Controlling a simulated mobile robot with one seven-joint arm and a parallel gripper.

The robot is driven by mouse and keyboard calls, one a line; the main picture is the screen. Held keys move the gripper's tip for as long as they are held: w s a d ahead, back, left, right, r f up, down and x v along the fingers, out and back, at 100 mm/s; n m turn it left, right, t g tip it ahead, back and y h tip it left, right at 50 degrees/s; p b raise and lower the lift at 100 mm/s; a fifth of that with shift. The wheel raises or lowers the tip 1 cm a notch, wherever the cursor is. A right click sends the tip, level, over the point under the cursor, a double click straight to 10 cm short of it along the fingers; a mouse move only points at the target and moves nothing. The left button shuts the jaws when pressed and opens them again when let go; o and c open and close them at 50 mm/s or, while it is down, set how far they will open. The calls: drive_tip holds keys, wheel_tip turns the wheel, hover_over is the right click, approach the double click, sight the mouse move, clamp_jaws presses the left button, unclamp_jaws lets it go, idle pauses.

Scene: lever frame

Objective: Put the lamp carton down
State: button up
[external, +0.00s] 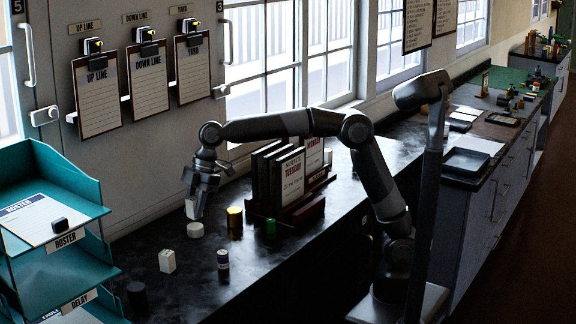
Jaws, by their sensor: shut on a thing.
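My gripper (196,197) is over the dark counter (206,287), pointing down, to the left of the upright notice boards. It is shut on a small white carton, the lamp carton (191,209), whose lower part shows below the fingers. The carton looks roughly upright. It appears just above a low white round object (195,230); I cannot tell whether the two touch. The upper part of the carton is hidden by the fingers.
Notice boards (292,178) stand to the right; teal trays (75,262) are at left. The front counter is fairly clear.

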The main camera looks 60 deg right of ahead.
drive_tip(key=w+d+r+m+t, duration=0.1)
drive_tip(key=w+d+m, duration=0.1)
drive_tip(key=w+d, duration=0.8)
drive_tip(key=w+d+r+m, duration=0.1)
drive_tip(key=w+d, duration=0.5)
drive_tip(key=d, duration=0.8)
drive_tip(key=w+d+r+m+t+h, duration=0.1)
drive_tip(key=w+d+m, duration=0.1)
drive_tip(key=d, duration=1.3)
drive_tip(key=w+d+r+m+t, duration=0.1)
drive_tip(key=w+d+m, duration=0.15)
drive_tip(key=d, duration=1.15)
drive_tip(key=s+d+r+m+h, duration=0.15)
drive_tip(key=s+d, duration=0.35)
drive_tip(key=d, duration=1)
drive_tip(key=s+d+m, duration=0.2)
drive_tip(key=s+d, duration=0.3)
drive_tip(key=d, duration=1)
drive_tip(key=s+d+f+m+t+h, duration=0.1)
drive_tip(key=s+d+f+m, duration=0.2)
drive_tip(key=s+d, duration=0.5)
drive_tip(key=s+d+f+m+h, duration=0.1)
drive_tip(key=s+d+f+m, duration=0.2)
drive_tip(key=s+d, duration=0.5)
hover_over(345, 154)
drive_tip(key=s, duration=0.1)
drive_tip(key=f, duration=0.7)
drive_tip(key=shift+s+d, duration=0.2)
drive_tip(key=shift+f, duration=2.05)
